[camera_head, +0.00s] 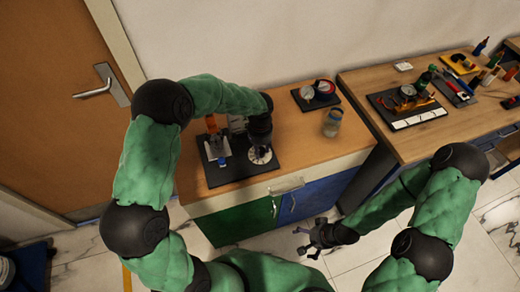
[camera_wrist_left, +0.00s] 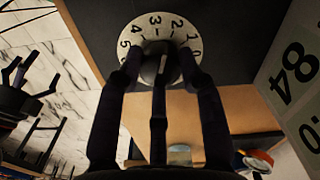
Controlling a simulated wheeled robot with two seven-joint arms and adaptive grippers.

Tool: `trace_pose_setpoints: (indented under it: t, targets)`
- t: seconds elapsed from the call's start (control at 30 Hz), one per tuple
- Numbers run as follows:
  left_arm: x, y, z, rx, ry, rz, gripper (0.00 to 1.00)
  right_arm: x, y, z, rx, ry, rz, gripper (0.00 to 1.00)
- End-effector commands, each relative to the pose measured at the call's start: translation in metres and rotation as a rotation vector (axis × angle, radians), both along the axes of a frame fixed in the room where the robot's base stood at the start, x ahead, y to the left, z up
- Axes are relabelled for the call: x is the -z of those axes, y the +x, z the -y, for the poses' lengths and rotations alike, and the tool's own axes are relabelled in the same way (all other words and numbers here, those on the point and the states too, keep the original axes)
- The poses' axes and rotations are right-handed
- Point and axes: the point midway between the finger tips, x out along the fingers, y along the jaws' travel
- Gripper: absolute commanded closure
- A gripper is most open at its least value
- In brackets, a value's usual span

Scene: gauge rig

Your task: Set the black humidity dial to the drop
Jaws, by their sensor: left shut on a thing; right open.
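A round white dial plate (camera_wrist_left: 132,38) with black numbers from 0 to 5 lies on a black board; it also shows in the head view (camera_head: 256,160). A dark knob (camera_wrist_left: 157,60) stands at its centre. My left gripper (camera_wrist_left: 158,78) is shut on this knob from above, its fingers covering part of the knob and plate. In the head view my left gripper (camera_head: 260,146) hides most of the dial. I cannot make out a drop mark. My right gripper (camera_head: 316,238) is open and empty, low in front of the cabinet.
The black board (camera_head: 228,174) also carries an orange-and-grey device and a blue part. A panel with large digits (camera_wrist_left: 295,75) stands close at the right in the wrist view. A jar (camera_head: 332,123) and a second black board (camera_head: 304,102) are to the right on the wooden top.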

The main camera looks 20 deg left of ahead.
Motion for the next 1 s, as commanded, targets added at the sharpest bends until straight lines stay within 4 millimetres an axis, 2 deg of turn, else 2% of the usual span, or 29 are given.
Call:
trace_pose_setpoints:
  t: [0.6,1.0]
  targets:
    - [0.000,0.002,0.000,-0.562,-0.003,0.005,0.94,0.018,0.000,0.000,0.000,0.000,0.000,0.00]
    - [-0.001,0.002,0.000,-0.777,-0.004,0.005,0.94,0.024,0.000,0.000,0.000,0.000,0.000,0.00]
